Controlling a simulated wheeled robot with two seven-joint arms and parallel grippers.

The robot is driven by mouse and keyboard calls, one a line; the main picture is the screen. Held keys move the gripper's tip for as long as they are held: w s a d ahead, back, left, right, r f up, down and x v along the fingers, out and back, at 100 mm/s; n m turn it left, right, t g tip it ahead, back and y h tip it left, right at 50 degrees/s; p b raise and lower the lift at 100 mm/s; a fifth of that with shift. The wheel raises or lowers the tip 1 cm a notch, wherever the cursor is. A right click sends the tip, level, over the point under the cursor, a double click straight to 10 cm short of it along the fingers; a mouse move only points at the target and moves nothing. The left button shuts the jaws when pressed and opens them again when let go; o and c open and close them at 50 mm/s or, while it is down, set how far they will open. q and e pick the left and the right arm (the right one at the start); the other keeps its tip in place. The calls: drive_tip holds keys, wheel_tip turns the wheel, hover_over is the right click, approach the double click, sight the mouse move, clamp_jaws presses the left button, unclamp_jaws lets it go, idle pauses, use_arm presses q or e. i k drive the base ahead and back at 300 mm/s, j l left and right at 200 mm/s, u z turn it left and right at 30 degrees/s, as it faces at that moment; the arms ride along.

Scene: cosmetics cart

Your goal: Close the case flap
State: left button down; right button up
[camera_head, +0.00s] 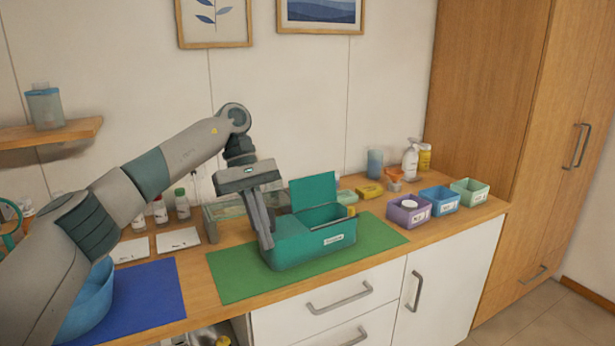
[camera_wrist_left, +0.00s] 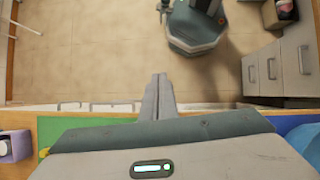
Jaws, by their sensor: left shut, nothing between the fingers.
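The teal case (camera_head: 310,247) stands on the green mat (camera_head: 232,277) in the head view, with a small label on its front. Its flap (camera_head: 313,190) stands up, nearly upright, at the back, and the top below it is open. My left gripper (camera_head: 266,243) is shut and empty. Its fingers point down at the left end of the case and hide part of it. I cannot tell whether they touch it. The shut fingers also show in the left wrist view (camera_wrist_left: 159,78); the flap does not. My right gripper is not in view.
Purple (camera_head: 409,210), blue (camera_head: 438,200) and green (camera_head: 469,192) bins stand to the right of the mat. A blue mat (camera_head: 150,293) with a blue bowl (camera_head: 88,305) lies left. Bottles and a clear container (camera_head: 225,222) stand behind. The mat's right part is clear.

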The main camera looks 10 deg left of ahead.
sight(318, 190)
drive_tip(key=i, duration=1.7)
